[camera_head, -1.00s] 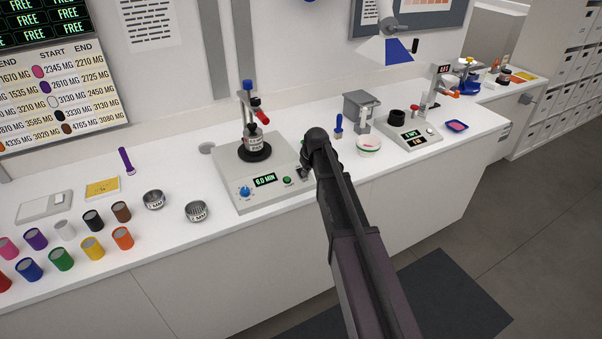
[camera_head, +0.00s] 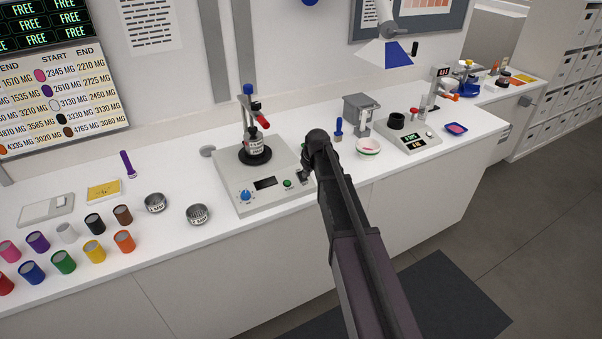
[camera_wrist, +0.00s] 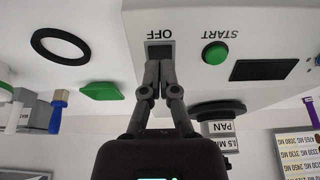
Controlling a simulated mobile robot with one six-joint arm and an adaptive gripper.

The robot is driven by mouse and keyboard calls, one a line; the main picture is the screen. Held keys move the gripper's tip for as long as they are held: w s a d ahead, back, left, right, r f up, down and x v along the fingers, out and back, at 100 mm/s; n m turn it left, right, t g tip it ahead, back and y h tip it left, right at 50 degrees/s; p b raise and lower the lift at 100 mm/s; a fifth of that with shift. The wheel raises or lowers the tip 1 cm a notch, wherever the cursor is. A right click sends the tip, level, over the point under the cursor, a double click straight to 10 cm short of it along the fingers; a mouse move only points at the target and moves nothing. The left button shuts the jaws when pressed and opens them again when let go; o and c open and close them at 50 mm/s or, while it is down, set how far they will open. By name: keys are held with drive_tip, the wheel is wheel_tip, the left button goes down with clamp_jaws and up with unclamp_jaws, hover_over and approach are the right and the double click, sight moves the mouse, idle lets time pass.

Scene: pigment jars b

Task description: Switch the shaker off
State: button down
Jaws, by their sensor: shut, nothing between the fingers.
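The shaker (camera_head: 228,172) is a pale grey box with a blue knob, a green button (camera_head: 287,183) and a dark display (camera_head: 265,183). In the wrist view the shaker front (camera_wrist: 190,80) shows upside down, with the green START button (camera_wrist: 214,52), the dark display (camera_wrist: 264,70) and a black switch (camera_wrist: 159,49) marked OFF. My gripper (camera_wrist: 160,66) is shut and empty, its fingertips at the lower edge of that switch. In the head view my gripper (camera_head: 304,176) is at the shaker's right front corner, partly hidden by my arm.
Two metal sieves (camera_head: 198,213) and several coloured jars (camera_head: 95,223) stand to the left. A white bowl (camera_head: 368,147), a grey device (camera_head: 360,108) and a scale (camera_head: 425,145) stand to the right. A green object (camera_wrist: 101,91) lies close beside the shaker in the wrist view.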

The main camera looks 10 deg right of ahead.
drive_tip(key=shift+p+v, duration=0.6)
drive_tip(key=shift+v, duration=0.3)
drive_tip(key=s+f+m+g+h, duration=0.1)
drive_tip(key=s+m+g, duration=0.2)
drive_tip(key=s, duration=2.6)
drive_tip(key=shift+s+m+g, duration=0.25)
drive_tip(key=shift+m+g, duration=0.05)
drive_tip(key=shift+g, duration=0.2)
drive_tip(key=shift+a+f, duration=0.1)
drive_tip(key=shift+f, duration=0.05)
